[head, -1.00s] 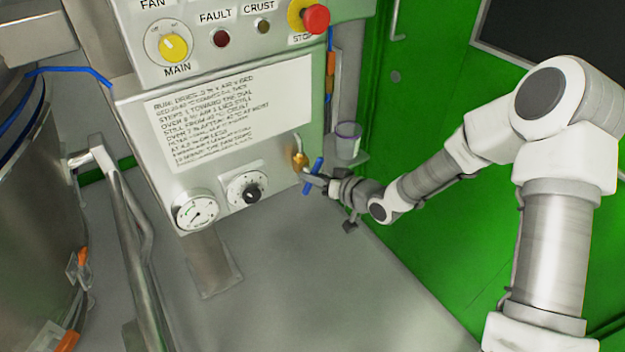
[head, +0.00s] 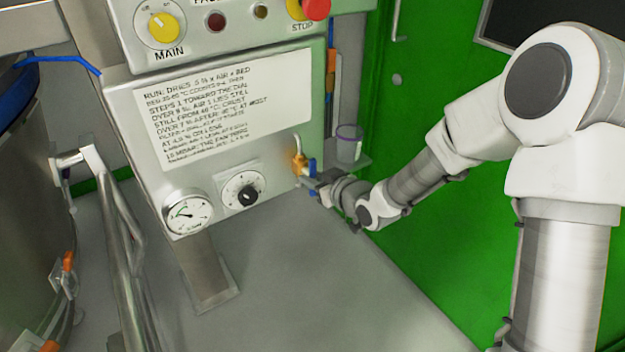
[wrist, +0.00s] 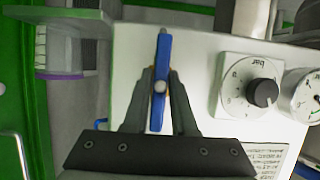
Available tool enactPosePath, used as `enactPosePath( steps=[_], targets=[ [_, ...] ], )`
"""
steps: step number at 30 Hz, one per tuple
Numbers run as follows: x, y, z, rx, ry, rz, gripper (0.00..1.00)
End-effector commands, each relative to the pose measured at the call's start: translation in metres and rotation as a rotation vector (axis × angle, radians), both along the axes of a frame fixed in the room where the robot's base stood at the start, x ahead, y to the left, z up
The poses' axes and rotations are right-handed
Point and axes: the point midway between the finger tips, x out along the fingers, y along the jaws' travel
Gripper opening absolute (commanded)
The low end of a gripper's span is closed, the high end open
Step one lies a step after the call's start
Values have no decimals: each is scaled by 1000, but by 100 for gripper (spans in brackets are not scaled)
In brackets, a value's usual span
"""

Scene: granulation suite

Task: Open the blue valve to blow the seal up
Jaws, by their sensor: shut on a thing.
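The blue valve handle (head: 313,166) sits on a brass fitting (head: 300,164) at the lower right edge of the grey control panel. My gripper (head: 314,183) is at the handle, with my arm reaching in from the right. In the wrist view the blue handle (wrist: 161,75) stands lengthwise between the two dark fingers of my gripper (wrist: 160,92), which are shut on it. A round pale pivot shows at the handle's middle. In the head view my gripper hides part of the handle.
A pressure gauge (head: 188,215) and a black-knobbed dial (head: 243,191) are left of the valve. A cup (head: 348,143) stands on a small shelf close behind my gripper. A steel vessel (head: 35,190) and rail are at left.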

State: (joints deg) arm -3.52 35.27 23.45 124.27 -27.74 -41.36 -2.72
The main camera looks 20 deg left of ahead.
Motion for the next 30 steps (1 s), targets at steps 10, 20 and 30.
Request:
enactPosePath(
  steps=[10, 20, 30],
  targets=[
    [0, 0, 1, 0, 0, -1, 36],
    [0, 0, 0, 0, 0, 0, 55],
    [-19, -24, 16, -1, 1, -2, 55]
  ],
)
